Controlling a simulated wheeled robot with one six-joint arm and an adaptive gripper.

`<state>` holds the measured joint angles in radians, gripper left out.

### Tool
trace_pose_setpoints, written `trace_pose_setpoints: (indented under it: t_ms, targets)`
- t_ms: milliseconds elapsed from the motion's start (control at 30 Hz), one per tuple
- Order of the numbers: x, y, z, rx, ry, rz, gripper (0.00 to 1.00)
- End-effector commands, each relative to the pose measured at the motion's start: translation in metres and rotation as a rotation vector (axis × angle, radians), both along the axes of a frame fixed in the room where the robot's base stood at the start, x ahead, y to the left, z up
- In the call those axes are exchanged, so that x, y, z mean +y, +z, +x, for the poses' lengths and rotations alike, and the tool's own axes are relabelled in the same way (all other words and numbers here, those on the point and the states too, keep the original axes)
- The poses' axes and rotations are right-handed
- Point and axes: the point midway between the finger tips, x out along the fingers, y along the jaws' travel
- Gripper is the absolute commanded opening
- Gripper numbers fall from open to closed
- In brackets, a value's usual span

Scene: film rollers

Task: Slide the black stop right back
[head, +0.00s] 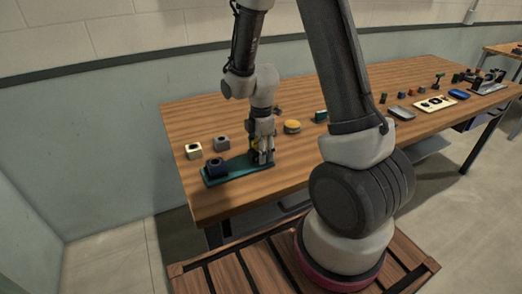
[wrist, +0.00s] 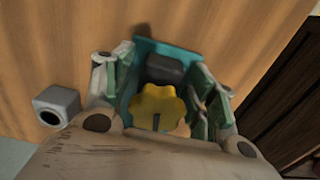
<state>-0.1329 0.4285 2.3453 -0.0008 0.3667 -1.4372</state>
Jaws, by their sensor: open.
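A long teal base (head: 235,171) lies near the table's front left corner. A dark block with a round top (head: 216,166) stands on its left end. My gripper (head: 262,157) points down over its right end. In the wrist view, my gripper (wrist: 161,85) is open, with a finger on each side of a yellow lobed knob (wrist: 158,103). A black block (wrist: 165,68), seemingly the stop, sits just beyond the knob on the teal base (wrist: 160,46). I cannot tell whether the fingers touch anything. The lower part of the base is hidden by my gripper's body.
A cream block (head: 194,151) and a grey block (head: 222,143) stand behind the teal base; the grey block also shows in the wrist view (wrist: 57,105). Several small parts and trays line the table's far right.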

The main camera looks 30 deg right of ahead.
Motion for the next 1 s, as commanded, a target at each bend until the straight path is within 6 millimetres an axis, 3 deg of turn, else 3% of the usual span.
trace_pose_setpoints:
  t_ms: [167,633,800,1000]
  targets:
    - [0.0,0.01,0.0,-0.002,0.0,0.0,0.57]
    - [-0.001,0.105,0.001,-0.004,-0.001,0.001,0.57]
    - [-0.001,0.119,0.0,-0.001,-0.001,0.0,0.57]
    - [-0.001,0.12,0.0,0.0,-0.001,0.0,0.57]
